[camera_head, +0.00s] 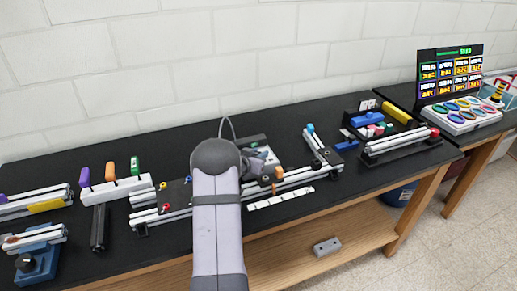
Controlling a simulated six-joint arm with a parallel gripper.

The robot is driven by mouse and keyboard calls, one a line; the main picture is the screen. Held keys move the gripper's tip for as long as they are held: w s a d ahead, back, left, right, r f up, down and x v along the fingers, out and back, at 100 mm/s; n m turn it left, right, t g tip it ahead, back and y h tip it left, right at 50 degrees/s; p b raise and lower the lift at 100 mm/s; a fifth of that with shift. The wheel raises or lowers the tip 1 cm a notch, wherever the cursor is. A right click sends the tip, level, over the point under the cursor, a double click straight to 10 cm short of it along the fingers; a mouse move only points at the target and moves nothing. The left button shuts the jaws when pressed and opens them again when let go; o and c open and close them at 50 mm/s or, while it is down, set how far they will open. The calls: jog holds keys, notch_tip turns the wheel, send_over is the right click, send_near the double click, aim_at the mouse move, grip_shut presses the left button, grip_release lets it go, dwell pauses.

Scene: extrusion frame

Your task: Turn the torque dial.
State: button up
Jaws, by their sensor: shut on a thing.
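My gripper (262,163) shows only in part, just right of my grey arm, over the middle of the black bench. It is low at a dark unit (252,141) with a small green patch, behind the extrusion rails. It is shut on what seems to be the torque dial of this unit. The dial itself is hidden by the gripper and arm, so its angle cannot be read.
Aluminium extrusion rails (290,179) lie around my gripper, with a white strip (281,198) in front. Purple, orange and green-handled tools stand in a white rack (117,189) at left. A parts tray (372,124) and a screen (450,72) are at right.

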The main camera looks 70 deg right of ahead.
dwell(0.3)
jog(key=o, duration=1.1)
jog(key=shift+c, duration=0.2)
jog(key=b+v, duration=0.2)
jog(key=v, duration=0.5)
jog(key=shift+w+a, duration=0.15)
jog(key=shift+a, duration=0.05)
jog(key=shift+r, duration=0.1)
